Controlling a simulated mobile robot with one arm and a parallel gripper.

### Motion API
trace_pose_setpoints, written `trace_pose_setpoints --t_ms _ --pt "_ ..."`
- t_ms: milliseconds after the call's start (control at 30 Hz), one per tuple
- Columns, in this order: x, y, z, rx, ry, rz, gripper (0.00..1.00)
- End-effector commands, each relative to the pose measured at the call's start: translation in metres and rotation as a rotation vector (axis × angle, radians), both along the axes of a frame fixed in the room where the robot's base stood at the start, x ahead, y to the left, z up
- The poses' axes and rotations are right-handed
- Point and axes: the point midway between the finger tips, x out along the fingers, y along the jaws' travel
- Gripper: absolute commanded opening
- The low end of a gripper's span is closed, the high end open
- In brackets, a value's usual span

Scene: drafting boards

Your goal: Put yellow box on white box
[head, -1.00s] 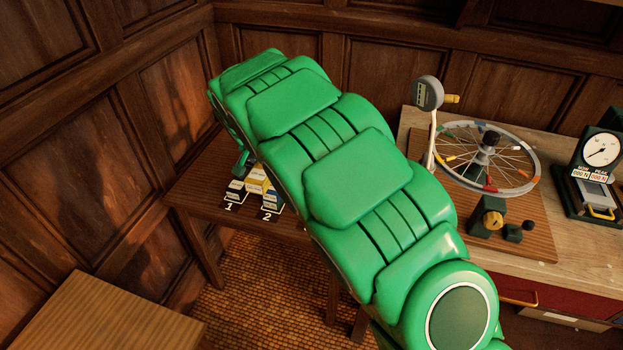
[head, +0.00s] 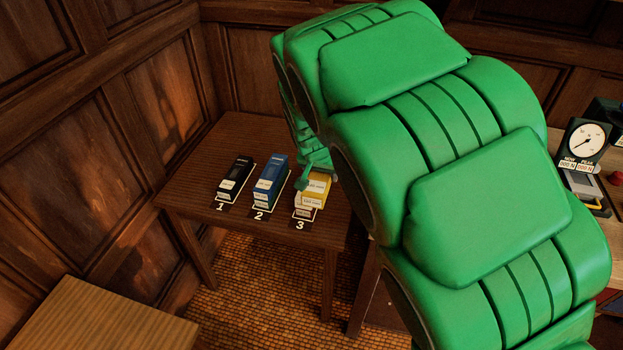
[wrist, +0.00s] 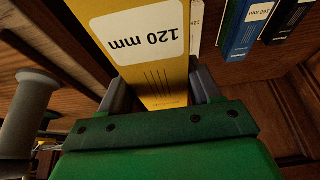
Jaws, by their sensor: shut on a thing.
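The yellow box (head: 317,186) is at place 3 on the dark wooden table, seen from above in the head view. In the wrist view the yellow box (wrist: 150,45), labelled 120 mm, is between the two fingers of my gripper (wrist: 163,92), which is shut on it. The white box (head: 304,212) shows just below the yellow box at place 3, mostly hidden by it. A pale strip of the white box (wrist: 196,25) shows beside the yellow box in the wrist view. I cannot tell whether the two boxes touch. My gripper (head: 318,172) is partly hidden behind my arm in the head view.
A black box (head: 236,175) lies at place 1 and a blue box (head: 271,172) at place 2, close left of the yellow box. The dark table (head: 215,150) is clear behind them. A gauge (head: 587,140) stands on the bench at right.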

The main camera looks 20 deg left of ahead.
Motion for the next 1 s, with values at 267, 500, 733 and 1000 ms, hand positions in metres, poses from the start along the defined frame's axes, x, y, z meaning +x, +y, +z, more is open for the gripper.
trace_pose_setpoints --t_ms 267,500,733,1000 --pt "0.021 0.009 -0.013 -0.001 0.003 -0.001 0.23" --pt "0.047 0.023 -0.024 0.001 -0.001 0.0 0.23" --pt "0.071 0.036 -0.035 0.002 -0.002 0.0 0.23" --pt "0.093 0.046 -0.059 -0.001 0.001 0.0 0.23"
